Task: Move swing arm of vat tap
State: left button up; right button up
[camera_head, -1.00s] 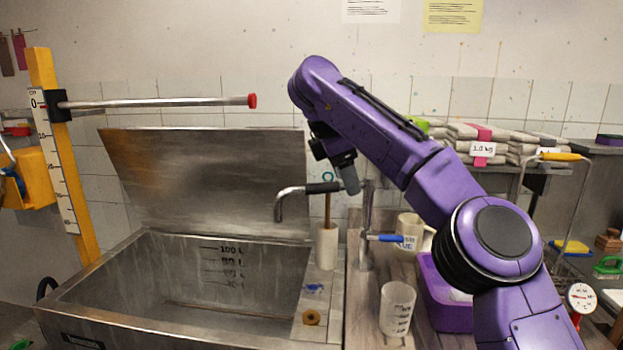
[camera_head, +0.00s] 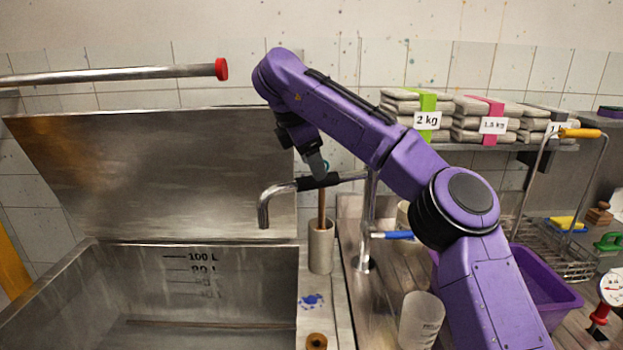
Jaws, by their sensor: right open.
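The vat tap (camera_head: 366,220) is a metal post beside the vat with a blue lever (camera_head: 398,235). Its swing arm (camera_head: 277,193) reaches left from the post, has a black sleeve, and bends down at its spout over the vat's right side. My right gripper (camera_head: 318,177) comes down from above at the black sleeve; it is open. Its fingertips are small and partly hidden, so I cannot tell whether they touch the sleeve. The steel vat (camera_head: 210,240) has a litre scale inside and its lid (camera_head: 150,170) stands raised behind. My left gripper is not in view.
A metal bar with a red end (camera_head: 221,69) juts in at upper left. A cylindrical holder (camera_head: 320,247) with a wooden stick stands below the swing arm. A measuring cup (camera_head: 421,320) and purple tub (camera_head: 545,290) are at right. Labelled packs (camera_head: 427,118) lie on a shelf.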

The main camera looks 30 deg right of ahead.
aim_at(312, 177)
jog(key=shift+s+d+f, duration=0.1)
jog(key=shift+d+f, duration=0.15)
jog(key=shift+f, duration=0.25)
jog(key=shift+s+d+f, duration=0.1)
jog(key=shift+d+f, duration=0.15)
jog(key=shift+f, duration=0.25)
jog(key=w+f, duration=0.3)
jog(key=shift+d+f, duration=0.15)
jog(key=shift+d, duration=0.2)
jog(key=shift+s+r, duration=0.2)
jog(key=shift+s, duration=0.2)
jog(key=shift+s+r, duration=0.15)
jog(key=shift+s, duration=0.1)
jog(key=shift+c, duration=0.9)
jog(key=shift+w, duration=0.1)
grip_shut()
jog(key=shift+a, duration=0.1)
